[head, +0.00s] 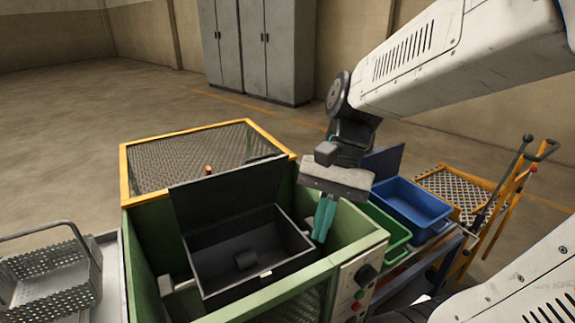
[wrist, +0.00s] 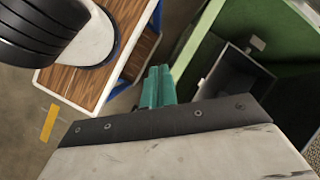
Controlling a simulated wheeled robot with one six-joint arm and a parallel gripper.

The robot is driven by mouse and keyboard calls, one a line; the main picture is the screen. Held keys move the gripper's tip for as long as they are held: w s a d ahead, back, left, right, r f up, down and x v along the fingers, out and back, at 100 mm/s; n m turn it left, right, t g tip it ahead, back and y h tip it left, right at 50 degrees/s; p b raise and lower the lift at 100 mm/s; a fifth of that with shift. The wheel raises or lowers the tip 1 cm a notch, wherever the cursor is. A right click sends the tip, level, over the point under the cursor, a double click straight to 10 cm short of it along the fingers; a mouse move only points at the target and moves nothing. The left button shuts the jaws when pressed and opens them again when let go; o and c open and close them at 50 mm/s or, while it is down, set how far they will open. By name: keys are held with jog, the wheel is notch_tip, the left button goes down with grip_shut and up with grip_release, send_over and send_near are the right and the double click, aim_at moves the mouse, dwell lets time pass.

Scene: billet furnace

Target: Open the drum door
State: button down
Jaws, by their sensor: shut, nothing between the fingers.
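The drum (head: 290,249) is a dark box-shaped vessel inside a green machine housing (head: 137,253). Its door (head: 225,193), a flat dark panel, stands raised along the back edge, leaving the drum's top open. A small dark block (head: 246,259) lies inside. My gripper (head: 321,238) has teal fingers, shut and empty, pointing down just right of the drum, over the housing's right side. The wrist view shows the closed fingers (wrist: 158,72) with part of the drum (wrist: 232,82) to their right. I cannot tell from these views whether the fingertips touch anything.
A yellow-framed mesh cover (head: 205,158) stands open behind the drum. A control panel (head: 358,275) with a knob is at the housing's front right. Green (head: 392,240) and blue (head: 415,207) bins stand right; a perforated basket (head: 52,280) is left.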

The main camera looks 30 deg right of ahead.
jog(key=w+d+f+m+y, duration=0.25)
jog(key=w+m+y, duration=0.35)
jog(key=m, duration=0.3)
jog(key=m+t+y, duration=0.5)
jog(key=m+t, duration=1.2)
jog(key=m, duration=0.6)
send_near(281, 159)
jog(key=s+r+v, duration=0.1)
jog(key=v, duration=1.3)
jog(key=x, duration=2)
jog(key=shift+w+d+f, duration=0.1)
jog(key=shift+w+f, duration=0.3)
jog(key=shift+w+h, duration=0.1)
jog(key=shift+h, duration=0.2)
